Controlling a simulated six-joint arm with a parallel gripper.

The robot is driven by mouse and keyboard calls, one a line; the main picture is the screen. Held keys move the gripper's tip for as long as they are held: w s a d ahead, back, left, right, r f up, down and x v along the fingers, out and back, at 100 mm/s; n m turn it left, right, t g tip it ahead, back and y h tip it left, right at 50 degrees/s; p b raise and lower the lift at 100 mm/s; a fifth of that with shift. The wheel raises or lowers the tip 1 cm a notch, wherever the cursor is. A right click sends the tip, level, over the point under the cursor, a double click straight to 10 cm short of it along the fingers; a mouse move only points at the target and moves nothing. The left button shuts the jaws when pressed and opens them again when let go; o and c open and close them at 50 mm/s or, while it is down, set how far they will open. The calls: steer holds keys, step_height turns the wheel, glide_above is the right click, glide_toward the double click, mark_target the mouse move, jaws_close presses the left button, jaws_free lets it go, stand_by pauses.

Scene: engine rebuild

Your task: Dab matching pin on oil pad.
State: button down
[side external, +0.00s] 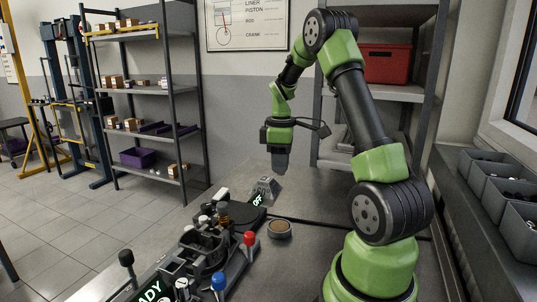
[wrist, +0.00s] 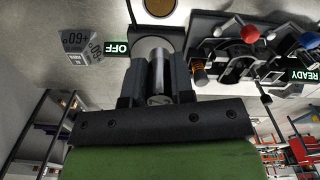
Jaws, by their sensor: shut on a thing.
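My gripper (wrist: 156,88) is shut on a metal pin (wrist: 157,74), a short grey cylinder between its two dark fingers in the wrist view. In the side view my gripper (side external: 280,162) hangs fingers down above the bench, and I cannot make out the pin there. The oil pad appears to be the round brown pad in a grey dish (side external: 279,229), on the bench nearer the camera than my gripper. It also shows at the top edge of the wrist view (wrist: 159,6), apart from the pin.
A grey block with numbers (wrist: 82,42) stands beside a lit OFF sign (side external: 257,199). A fixture with several parts (side external: 205,245) stands at the left, with red (side external: 249,238), blue (side external: 218,281) and black (side external: 126,257) knobs. Grey bins (side external: 490,168) line the right. Bench right of the pad is clear.

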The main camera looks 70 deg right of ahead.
mark_target(279, 225)
steer(key=shift+f, duration=7.15)
steer(key=shift+f, duration=0.9)
steer(key=shift+r, duration=3.5)
steer(key=w+a+r+m, duration=0.1)
steer(key=a+r, duration=0.3)
steer(key=a, duration=0.8)
steer(key=w+a+r+m, duration=0.1)
steer(key=w+a+r, duration=0.2)
steer(key=a, duration=0.9)
steer(key=shift+w+r+m, duration=0.2)
steer(key=shift+r+m, duration=0.2)
steer(key=shift+r, duration=0.55)
